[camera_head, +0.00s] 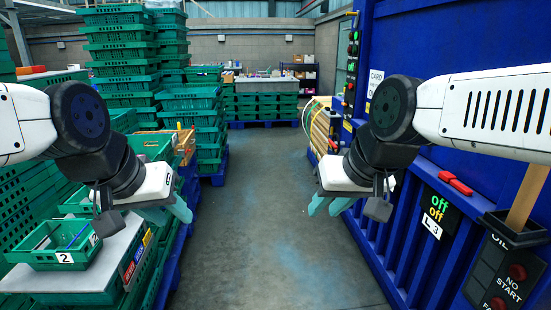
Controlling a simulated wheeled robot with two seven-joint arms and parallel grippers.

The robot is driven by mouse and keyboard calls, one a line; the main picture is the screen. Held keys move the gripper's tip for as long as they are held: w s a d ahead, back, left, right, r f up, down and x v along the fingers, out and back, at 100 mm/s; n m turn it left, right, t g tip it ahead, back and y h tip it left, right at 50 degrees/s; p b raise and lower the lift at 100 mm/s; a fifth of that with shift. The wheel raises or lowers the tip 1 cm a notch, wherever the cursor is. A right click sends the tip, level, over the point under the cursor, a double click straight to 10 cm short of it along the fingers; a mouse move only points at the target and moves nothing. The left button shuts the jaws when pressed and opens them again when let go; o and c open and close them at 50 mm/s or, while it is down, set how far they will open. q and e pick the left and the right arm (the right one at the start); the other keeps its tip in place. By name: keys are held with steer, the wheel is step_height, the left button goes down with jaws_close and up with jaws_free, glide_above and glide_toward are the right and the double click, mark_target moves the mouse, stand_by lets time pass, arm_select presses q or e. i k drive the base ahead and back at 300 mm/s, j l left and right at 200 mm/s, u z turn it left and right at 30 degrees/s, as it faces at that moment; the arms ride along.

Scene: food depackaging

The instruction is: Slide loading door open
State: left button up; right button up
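A large blue machine (450,45) fills the right side. I cannot tell which panel of the machine is the loading door. My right gripper (329,205) is in front of the machine's left edge, over the aisle, with its teal fingers apart and nothing between them. It is well left of the red handle and apart from it. My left gripper (172,211) hangs beside the green crates on the left. Its teal fingers look apart and empty.
Tall stacks of green crates (122,50) line the left. A small green tray (60,258) labelled 2 lies on a grey surface. A black control box (508,275) with red buttons is at the lower right. The grey floor (265,215) between is clear.

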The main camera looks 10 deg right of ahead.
mark_target(426, 40)
steer(key=i+z, duration=0.3)
steer(key=i, duration=0.2)
steer(key=i+j+z, duration=0.25)
steer(key=i, duration=0.25)
steer(key=i+j+z, duration=0.3)
steer(key=i, duration=0.15)
steer(key=i+l+z, duration=0.1)
steer(key=i+z, duration=0.35)
steer(key=i, duration=0.15)
steer(key=i+z, duration=0.5)
steer(key=i+j, duration=0.05)
steer(key=i, duration=0.05)
